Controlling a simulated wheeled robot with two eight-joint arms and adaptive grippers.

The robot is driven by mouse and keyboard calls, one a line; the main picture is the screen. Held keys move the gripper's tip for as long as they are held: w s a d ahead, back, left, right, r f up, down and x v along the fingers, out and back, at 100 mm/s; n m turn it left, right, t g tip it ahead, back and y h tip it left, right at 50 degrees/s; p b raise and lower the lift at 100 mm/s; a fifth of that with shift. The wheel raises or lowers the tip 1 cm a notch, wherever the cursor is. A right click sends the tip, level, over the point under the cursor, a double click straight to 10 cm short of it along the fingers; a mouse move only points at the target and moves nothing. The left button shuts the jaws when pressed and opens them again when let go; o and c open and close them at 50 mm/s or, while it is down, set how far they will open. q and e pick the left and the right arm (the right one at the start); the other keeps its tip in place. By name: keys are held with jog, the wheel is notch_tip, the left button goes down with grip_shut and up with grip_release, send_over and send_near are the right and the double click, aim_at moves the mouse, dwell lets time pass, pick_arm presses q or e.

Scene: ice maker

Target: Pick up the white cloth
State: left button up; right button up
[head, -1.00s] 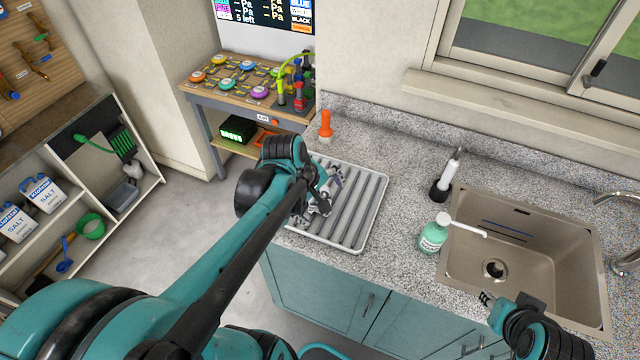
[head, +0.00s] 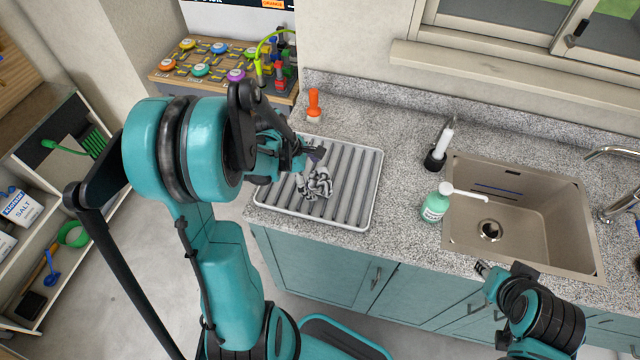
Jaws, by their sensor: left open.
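My right gripper (head: 482,268) is low in front of the sink, away from the cloth. Its fingers are too small to tell whether they are open.
Bare counter lies between tray and bottle.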

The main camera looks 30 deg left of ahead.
aim_at(322, 178)
pick_arm(q)
jog(key=shift+w+d+f, duration=0.1)
jog(key=shift+d+f, duration=0.05)
jog(key=shift+f, duration=0.15)
jog(key=c, duration=0.9)
jog(key=shift+r, duration=0.15)
notch_tip(322, 178, up, 4)
jog(key=shift+r+p, duration=0.25)
jog(key=shift+p, duration=0.7)
jog(key=w+d+r, duration=0.1)
jog(key=d+r, duration=0.1)
jog(key=d, duration=0.1)
jog(key=w+d+r+p, duration=0.1)
jog(key=d+r, duration=0.1)
jog(key=d, duration=0.2)
jog(key=w+d+r+p, duration=0.1)
jog(key=d+r, duration=0.1)
jog(key=d, duration=0.2)
jog(key=shift+w+r, duration=0.15)
jog(key=shift+w, duration=0.25)
jog(key=shift+o, duration=0.6)
